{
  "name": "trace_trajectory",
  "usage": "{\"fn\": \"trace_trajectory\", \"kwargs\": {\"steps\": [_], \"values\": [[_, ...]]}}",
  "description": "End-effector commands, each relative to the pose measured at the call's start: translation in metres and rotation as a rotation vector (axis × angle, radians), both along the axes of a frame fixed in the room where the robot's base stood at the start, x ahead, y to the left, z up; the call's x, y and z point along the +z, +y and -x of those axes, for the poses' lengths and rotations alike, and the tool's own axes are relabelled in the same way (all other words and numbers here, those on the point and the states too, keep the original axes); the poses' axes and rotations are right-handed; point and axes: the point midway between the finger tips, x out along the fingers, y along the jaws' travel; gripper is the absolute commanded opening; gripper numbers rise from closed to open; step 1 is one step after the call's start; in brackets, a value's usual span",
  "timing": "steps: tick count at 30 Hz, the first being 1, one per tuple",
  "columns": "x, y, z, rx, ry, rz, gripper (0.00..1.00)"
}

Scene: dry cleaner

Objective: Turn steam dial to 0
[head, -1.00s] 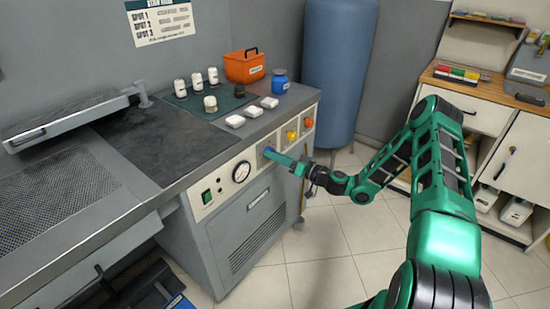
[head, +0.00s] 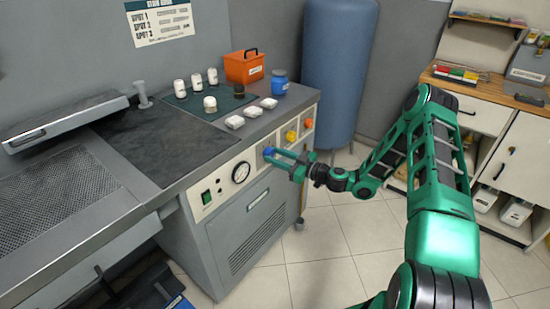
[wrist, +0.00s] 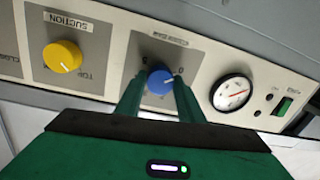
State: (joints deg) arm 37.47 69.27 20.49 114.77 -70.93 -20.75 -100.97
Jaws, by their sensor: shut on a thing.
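The blue steam dial (head: 268,152) is on the front panel of the grey machine, between the round gauge and the yellow knob. In the wrist view the blue dial (wrist: 159,81) sits between my fingertips, and its pale mark points roughly toward the printed 0 at its upper right. My gripper (wrist: 157,88) is shut on the dial, one finger on each side. In the head view my gripper (head: 273,159) reaches the panel from the right, with both fingers showing. Part of the dial's label is hidden.
A yellow SUCTION knob (wrist: 62,56) is left of the dial in the wrist view; the gauge (wrist: 231,93) and green switch (wrist: 283,106) are to the right. An orange knob (head: 308,123) is farther along the panel. Open tiled floor lies before the machine.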

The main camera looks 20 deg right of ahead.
Motion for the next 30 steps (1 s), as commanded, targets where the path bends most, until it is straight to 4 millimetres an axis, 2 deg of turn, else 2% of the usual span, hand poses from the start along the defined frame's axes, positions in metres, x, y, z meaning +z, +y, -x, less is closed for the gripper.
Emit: {"fn": "trace_trajectory", "kwargs": {"steps": [1, 17, 18, 20, 30], "values": [[-0.0055, -0.0045, -0.0002, -0.008, 0.001, 0.018, 0.12], [-0.0051, -0.0046, -0.0004, -0.008, -0.013, 0.037, 0.12], [-0.0050, -0.0046, -0.0004, -0.008, -0.013, 0.037, 0.39], [-0.0042, -0.0042, -0.0004, -0.008, -0.014, 0.035, 0.53], [-0.0014, -0.0031, 0.0013, -0.003, -0.016, 0.029, 0.53]]}}
